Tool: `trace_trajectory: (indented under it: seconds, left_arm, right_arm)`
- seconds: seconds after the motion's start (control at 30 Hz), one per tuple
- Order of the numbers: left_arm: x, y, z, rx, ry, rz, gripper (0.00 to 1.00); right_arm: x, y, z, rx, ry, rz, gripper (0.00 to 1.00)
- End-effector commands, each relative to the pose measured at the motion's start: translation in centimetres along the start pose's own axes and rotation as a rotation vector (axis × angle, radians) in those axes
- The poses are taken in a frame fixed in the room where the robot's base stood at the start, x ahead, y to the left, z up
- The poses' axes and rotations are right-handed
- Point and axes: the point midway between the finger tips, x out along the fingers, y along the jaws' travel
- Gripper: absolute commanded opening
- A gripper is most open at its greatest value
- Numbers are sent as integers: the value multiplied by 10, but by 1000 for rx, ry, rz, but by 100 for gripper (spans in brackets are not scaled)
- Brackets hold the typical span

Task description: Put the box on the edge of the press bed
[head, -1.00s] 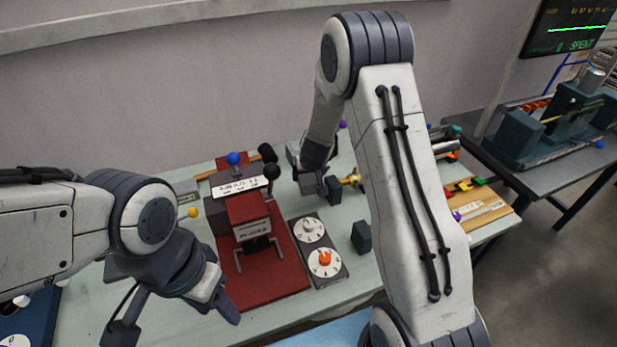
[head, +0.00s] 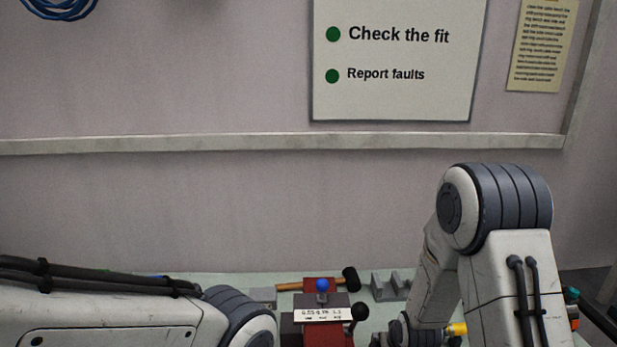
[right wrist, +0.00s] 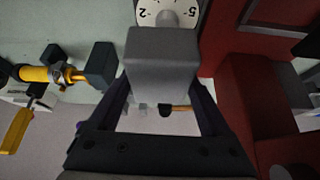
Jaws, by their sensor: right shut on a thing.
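In the right wrist view, my right gripper (right wrist: 163,88) is shut on a grey box (right wrist: 162,66), which fills the space between its fingers. The box is in front of a white dial marked 2 and 5 (right wrist: 170,14). The red press (right wrist: 262,95) is to the right, with its flat red bed (right wrist: 228,45) beside the box; I cannot tell whether they touch. In the head view only the top of the press (head: 322,314), with its white label and blue knob, shows at the bottom edge. My left gripper is out of view there.
A yellow fitting (right wrist: 45,75) and a dark block (right wrist: 101,65) are on the left in the right wrist view. In the head view a hammer (head: 350,279) and a grey notched block (head: 390,286) are behind the press. A wall rises behind the bench.

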Motion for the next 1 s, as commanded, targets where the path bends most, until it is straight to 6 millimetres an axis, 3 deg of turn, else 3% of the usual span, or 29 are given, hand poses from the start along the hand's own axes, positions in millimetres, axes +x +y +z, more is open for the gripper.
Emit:
trace_trajectory:
  seconds: [0.3, 1.0]
  left_arm:
    - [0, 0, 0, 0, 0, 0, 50]
    - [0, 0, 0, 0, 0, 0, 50]
  right_arm:
    - [-39, -5, 30, -14, 3, -7, 7]
    - [-39, -5, 30, -14, 2, -7, 7]
